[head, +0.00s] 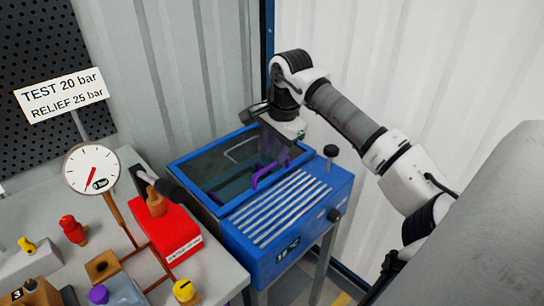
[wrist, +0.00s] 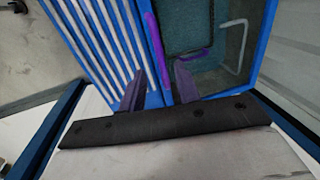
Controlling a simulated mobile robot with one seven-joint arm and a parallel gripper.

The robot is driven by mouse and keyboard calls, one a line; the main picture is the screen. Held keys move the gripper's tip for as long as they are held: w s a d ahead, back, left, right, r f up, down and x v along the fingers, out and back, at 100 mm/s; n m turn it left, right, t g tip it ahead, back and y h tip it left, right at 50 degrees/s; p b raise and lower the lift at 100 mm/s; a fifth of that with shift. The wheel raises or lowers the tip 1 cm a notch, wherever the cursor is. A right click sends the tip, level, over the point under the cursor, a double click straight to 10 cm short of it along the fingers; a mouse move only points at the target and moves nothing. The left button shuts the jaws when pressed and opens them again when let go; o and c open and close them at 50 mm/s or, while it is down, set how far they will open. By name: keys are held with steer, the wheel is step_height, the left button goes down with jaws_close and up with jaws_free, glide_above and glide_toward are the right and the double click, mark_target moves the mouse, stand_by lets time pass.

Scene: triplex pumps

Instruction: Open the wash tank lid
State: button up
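The blue wash tank (head: 265,255) stands right of the bench, with a dark, see-through opening or lid pane (head: 215,170) in a blue frame. I cannot tell clearly whether the pane is shut. A purple handle (head: 267,174) sits by the frame's edge nearest the ribbed top; it also shows in the wrist view (wrist: 153,42). My gripper (head: 272,155) hangs over this edge, pointing down. In the wrist view my gripper (wrist: 158,70) has its two purple fingers apart, with the handle's strip and the blue edge seen between them. I cannot tell whether they touch it.
The ribbed draining top (head: 280,208) and a black knob (head: 331,151) lie right of the opening. A bench with a pressure gauge (head: 91,168), a red block (head: 165,235) and small fittings stands left. A corrugated wall is close behind.

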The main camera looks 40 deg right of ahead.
mark_target(271, 165)
steer(key=shift+w+a+f+p, duration=0.15)
steer(key=shift+w+f, duration=0.1)
steer(key=shift+f, duration=0.8)
steer(key=shift+w+d+f+p, duration=0.1)
steer(key=shift+w+f+p, duration=0.1)
steer(key=shift+f, duration=0.85)
steer(key=shift+c, duration=0.2)
jaws_close()
